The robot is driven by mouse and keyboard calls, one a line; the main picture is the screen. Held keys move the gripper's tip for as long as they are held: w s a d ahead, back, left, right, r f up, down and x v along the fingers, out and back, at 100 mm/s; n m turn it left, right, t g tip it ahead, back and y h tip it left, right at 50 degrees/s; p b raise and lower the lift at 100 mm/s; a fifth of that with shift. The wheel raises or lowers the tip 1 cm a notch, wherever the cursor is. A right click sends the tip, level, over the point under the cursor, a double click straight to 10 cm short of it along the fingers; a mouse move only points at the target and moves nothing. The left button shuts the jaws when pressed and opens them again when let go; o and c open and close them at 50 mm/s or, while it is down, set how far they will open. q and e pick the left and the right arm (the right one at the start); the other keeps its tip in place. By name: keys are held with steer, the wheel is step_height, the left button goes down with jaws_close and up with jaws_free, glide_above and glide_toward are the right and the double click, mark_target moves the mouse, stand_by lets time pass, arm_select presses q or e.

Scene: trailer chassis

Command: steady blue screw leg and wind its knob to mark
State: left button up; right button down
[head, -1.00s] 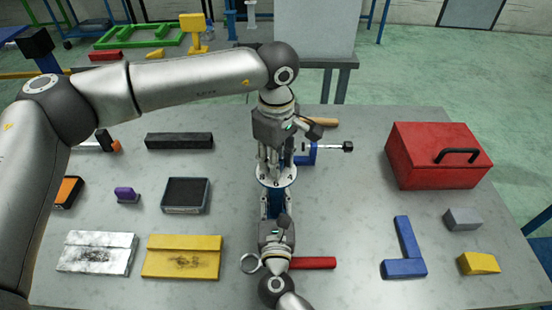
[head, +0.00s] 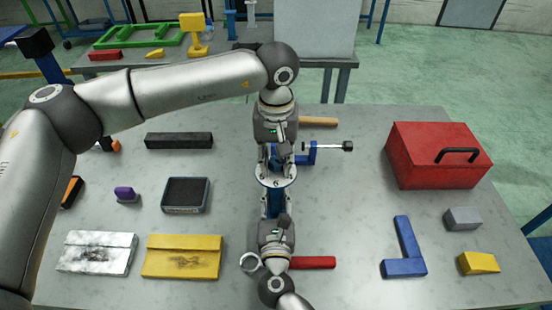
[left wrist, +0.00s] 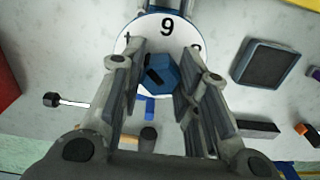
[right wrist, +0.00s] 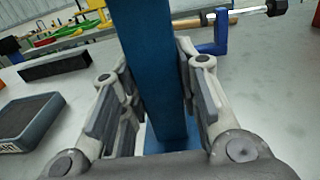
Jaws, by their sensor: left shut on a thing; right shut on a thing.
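The blue screw leg (head: 274,200) stands upright at the table's middle, with a white numbered dial (head: 263,181) around its top. The blue six-sided knob (left wrist: 163,74) sits at the dial's centre and has a dark mark on top. A 9 shows on the dial (left wrist: 167,27) in the left wrist view. My left gripper (head: 276,158) points down from above and is shut on the knob, one finger on each side. My right gripper (head: 275,217) comes from the front and is shut on the leg's blue column (right wrist: 155,75), below the dial. The leg's foot is mostly hidden.
A blue clamp (head: 313,153) and a wooden handle (head: 318,121) lie close behind the leg. A red toolbox (head: 437,157) stands right. Yellow plate (head: 182,268) lies left.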

mark_target(275, 160)
arm_select(q)
steer(key=m, duration=0.4)
steer(key=shift+f+m, duration=0.25)
steer(key=shift+m, duration=2.05)
steer(key=o, duration=1)
steer(key=shift+o, duration=0.2)
steer(key=shift+r, duration=0.1)
steer(key=shift+r, duration=0.1)
step_height(275, 160, up, 12)
